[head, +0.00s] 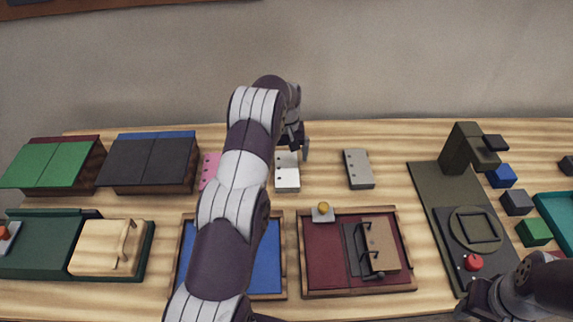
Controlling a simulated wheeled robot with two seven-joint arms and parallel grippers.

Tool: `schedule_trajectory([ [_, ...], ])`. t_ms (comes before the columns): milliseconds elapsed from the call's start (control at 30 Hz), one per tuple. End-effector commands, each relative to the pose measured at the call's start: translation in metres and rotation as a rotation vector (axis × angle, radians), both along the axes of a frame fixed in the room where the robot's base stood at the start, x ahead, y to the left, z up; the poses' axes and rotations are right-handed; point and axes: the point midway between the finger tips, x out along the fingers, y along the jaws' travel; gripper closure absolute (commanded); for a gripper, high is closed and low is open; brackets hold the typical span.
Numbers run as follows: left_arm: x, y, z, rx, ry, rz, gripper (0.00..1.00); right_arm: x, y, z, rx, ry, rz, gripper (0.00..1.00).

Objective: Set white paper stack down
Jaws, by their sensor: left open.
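The white paper stack (287,179) lies flat on the wooden table, between a pink stack (210,169) and a grey stack (358,168). Small dark holes show on its surface. My left gripper (295,148) is open at the far end of the white stack, with a finger showing at its right. Whether it touches the stack is hard to tell. My left arm covers part of the view beside the stack. My right arm is at the bottom right corner; its gripper (482,300) is only partly visible and its jaws are unclear.
A blue tray (264,270) and a dark red tray (325,287) with a clipped brown board stand in front. A dark green press (441,214) is at right, near small blocks. Green and black covered boxes (150,165) stand at left. Bare table lies around the grey stack.

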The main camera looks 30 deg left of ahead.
Motion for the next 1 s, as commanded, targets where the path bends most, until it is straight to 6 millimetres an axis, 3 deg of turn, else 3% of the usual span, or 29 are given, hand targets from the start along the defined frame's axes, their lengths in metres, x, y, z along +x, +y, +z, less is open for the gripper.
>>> schedule_trajectory([
  [33, 0.0, 0.0, 0.026, 0.001, -0.001, 0.0, 0.0, -0.001, 0.0, 0.019, 0.0, 0.002, 0.0, 0.57],
  [67, 0.0, 0.0, 0.037, -0.001, 0.001, 0.0, 0.0, -0.001, 0.0, 0.03, 0.0, 0.002, 0.0, 0.57],
  [200, 0.0, 0.0, 0.064, -0.001, 0.002, 0.0, 0.0, 0.0, 0.0, 0.058, 0.0, -0.001, 0.0, 0.57],
  [367, -0.001, -0.002, 0.077, -0.001, 0.001, -0.004, 0.0, 0.0, 0.0, 0.069, 0.0, 0.0, 0.0, 0.57],
  [467, -0.012, -0.022, 0.098, 0.003, -0.01, -0.055, 0.0, 0.0, 0.0, 0.069, 0.0, 0.0, 0.0, 0.57],
  [567, -0.051, -0.069, 0.136, 0.01, -0.036, -0.178, 0.0, 0.0, 0.0, 0.068, 0.0, 0.0, 0.0, 0.57],
  [633, -0.097, -0.103, 0.159, 0.016, -0.057, -0.278, 0.0, 0.0, 0.0, 0.068, 0.0, 0.0, 0.0, 0.57],
  [733, -0.17, -0.14, 0.177, 0.021, -0.083, -0.409, 0.0, 0.0, 0.0, 0.067, 0.0, 0.0, 0.0, 0.57],
  [800, -0.215, -0.155, 0.181, 0.026, -0.097, -0.48, 0.0, 0.0, 0.0, 0.067, 0.0, 0.0, 0.0, 0.57],
  [900, -0.26, -0.165, 0.181, 0.028, -0.11, -0.547, 0.0, 0.0, 0.0, 0.067, 0.0, 0.0, 0.0, 0.57],
  [1000, -0.278, -0.168, 0.18, 0.03, -0.115, -0.573, 0.0, 0.0, 0.0, 0.067, 0.0, 0.0, 0.0, 0.57],
])
